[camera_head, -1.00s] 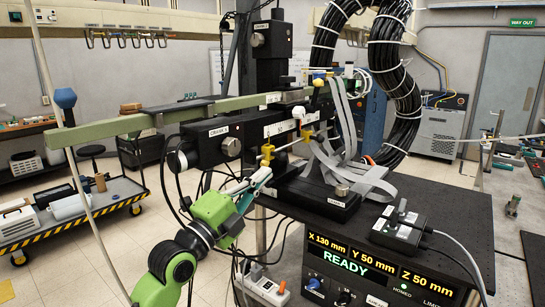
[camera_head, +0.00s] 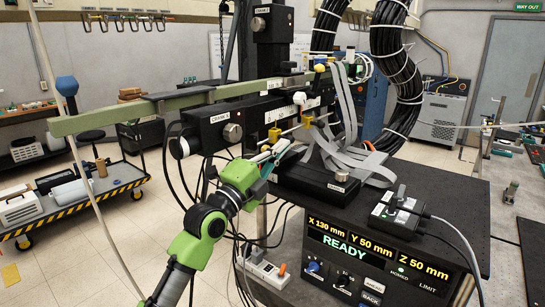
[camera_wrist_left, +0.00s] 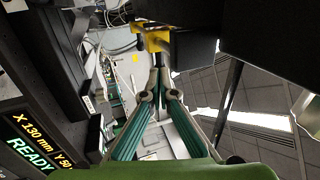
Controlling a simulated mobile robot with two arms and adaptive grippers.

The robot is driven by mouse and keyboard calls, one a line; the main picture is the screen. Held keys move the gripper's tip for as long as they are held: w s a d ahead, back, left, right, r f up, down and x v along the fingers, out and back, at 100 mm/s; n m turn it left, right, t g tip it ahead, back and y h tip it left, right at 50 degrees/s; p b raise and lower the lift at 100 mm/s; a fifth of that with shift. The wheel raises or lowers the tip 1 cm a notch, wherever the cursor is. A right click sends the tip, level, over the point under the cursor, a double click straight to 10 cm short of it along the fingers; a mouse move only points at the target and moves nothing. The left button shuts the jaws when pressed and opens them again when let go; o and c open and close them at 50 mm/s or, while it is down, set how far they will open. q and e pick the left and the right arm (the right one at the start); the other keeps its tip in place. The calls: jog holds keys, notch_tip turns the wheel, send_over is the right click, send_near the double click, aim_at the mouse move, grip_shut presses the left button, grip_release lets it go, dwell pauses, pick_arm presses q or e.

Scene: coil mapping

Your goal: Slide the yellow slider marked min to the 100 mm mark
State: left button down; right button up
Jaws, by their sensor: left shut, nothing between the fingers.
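A thin rod below the arm of the machine carries two yellow sliders, a left one (camera_head: 274,135) and a right one (camera_head: 307,121). I cannot read which is marked min, nor any millimetre marks. My left gripper (camera_head: 285,146) is shut and empty, its tips just below the rod, between the two sliders in the picture. In the left wrist view the shut fingertips (camera_wrist_left: 158,63) are close to a yellow slider (camera_wrist_left: 153,40); whether they touch is unclear. My right gripper is not in view.
The long green beam (camera_head: 180,105) runs above my left arm. Grey ribbon cables (camera_head: 350,150) hang right of the rod. The display (camera_head: 350,252) reads X 130 mm, Y 50 mm, Z 50 mm, READY. A black control box (camera_head: 398,212) stands on the bench.

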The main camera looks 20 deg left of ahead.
pick_arm(q)
jog(key=w+d+b, duration=0.2)
jog(key=w, duration=0.5)
jog(key=shift+d+r, duration=0.15)
jog(key=shift+d, duration=0.1)
jog(key=shift+w, duration=0.1)
